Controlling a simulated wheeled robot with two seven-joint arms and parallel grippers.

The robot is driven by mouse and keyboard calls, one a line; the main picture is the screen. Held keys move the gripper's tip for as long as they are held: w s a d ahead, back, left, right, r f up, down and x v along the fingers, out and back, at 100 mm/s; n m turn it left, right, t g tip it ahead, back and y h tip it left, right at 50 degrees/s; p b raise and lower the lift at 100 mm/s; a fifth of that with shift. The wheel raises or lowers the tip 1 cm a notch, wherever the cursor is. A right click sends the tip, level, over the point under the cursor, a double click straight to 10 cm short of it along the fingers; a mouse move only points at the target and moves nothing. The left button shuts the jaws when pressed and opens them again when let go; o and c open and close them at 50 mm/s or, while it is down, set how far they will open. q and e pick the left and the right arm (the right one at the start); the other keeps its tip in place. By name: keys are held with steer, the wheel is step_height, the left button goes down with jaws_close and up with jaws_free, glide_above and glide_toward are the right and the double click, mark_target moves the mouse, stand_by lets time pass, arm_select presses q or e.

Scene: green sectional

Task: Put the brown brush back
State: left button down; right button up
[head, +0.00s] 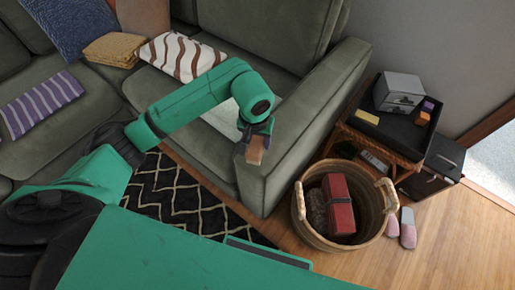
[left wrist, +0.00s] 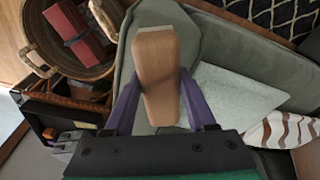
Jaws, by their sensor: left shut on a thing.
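The brown brush (head: 255,154) shows as a wooden block between the fingers of my left gripper (head: 256,139), beside the inner side of the sofa's right arm. In the left wrist view, the brush (left wrist: 156,75) fills the space between the two purple fingers of my left gripper (left wrist: 157,105). The gripper is shut on it and holds it in the air. Its bristles are not clearly seen. My right gripper is not in view.
A wicker basket (head: 303,217) holding a red box (head: 340,206) stands on the floor right of the sofa (head: 290,130). Beyond it, a side table (head: 345,131) carries a grey box (head: 398,91) and small blocks. Pink slippers (head: 408,229) lie beside the basket.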

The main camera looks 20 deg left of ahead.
arm_select(q)
step_height(320, 180, down, 4)
steer(key=shift+f, duration=0.5)
steer(key=shift+c, duration=1.1)
jaws_free()
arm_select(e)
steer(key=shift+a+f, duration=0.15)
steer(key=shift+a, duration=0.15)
arm_select(q)
steer(key=shift+r, duration=0.35)
steer(key=r, duration=0.3)
steer(key=s+r, duration=0.1)
steer(key=r, duration=0.3)
steer(key=s+r, duration=0.1)
steer(key=r, duration=0.3)
steer(key=shift+r+b, duration=0.25)
steer(key=shift+b, duration=0.05)
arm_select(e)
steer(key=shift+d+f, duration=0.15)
